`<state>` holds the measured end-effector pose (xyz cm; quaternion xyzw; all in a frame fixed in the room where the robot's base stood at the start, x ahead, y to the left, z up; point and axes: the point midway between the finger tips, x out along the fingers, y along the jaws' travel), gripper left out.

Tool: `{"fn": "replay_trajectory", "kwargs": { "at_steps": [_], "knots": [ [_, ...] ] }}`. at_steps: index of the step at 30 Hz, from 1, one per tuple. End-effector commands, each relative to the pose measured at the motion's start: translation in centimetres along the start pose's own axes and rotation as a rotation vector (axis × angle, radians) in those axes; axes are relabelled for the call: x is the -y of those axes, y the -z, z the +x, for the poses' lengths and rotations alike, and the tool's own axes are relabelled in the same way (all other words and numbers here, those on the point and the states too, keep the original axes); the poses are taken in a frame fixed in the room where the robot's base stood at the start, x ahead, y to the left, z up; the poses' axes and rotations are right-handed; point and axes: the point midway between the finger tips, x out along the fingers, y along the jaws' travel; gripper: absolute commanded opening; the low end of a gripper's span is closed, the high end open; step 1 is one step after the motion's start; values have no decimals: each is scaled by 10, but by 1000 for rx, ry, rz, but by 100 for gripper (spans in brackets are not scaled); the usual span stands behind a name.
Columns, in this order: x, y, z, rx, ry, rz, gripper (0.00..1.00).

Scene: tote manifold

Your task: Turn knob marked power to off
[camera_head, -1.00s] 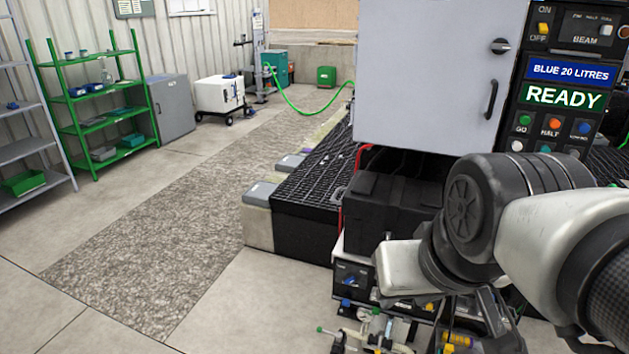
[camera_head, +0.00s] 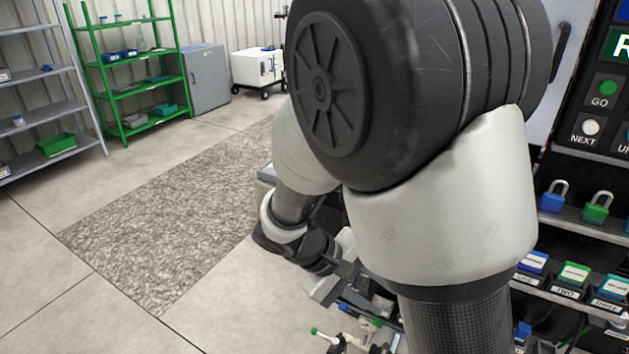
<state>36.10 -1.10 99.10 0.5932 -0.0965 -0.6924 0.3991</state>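No knob marked power can be made out in the current view. A black control panel (camera_head: 573,98) at the right edge shows a green GO button (camera_head: 607,86) and a white NEXT button (camera_head: 590,127); the rest of it is cut off by the frame or hidden behind my arm. My gripper (camera_head: 328,288) is low in the middle of the view, beyond my large arm links. It is small and partly hidden, so its fingers and any contents cannot be told.
Below the panel are a blue padlock (camera_head: 553,196), a green padlock (camera_head: 597,207) and blocks labelled ONE, TWO and THREE. A green shelf (camera_head: 140,88), grey shelf (camera_head: 52,108) and grey cabinet (camera_head: 208,78) stand back left. The left floor (camera_head: 195,250) is clear.

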Motion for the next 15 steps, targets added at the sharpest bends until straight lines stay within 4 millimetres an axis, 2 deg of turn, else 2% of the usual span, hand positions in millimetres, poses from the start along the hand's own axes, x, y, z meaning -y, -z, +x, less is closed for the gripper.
{"fn": "replay_trajectory", "kwargs": {
  "at_steps": [1,3,8,15],
  "knots": [
    [21,17,23,19,-83,-62,30],
    [36,37,41,27,-195,-128,30],
    [74,86,79,4,-468,-283,30],
    [144,157,124,-123,-870,-516,30]
  ]
}}
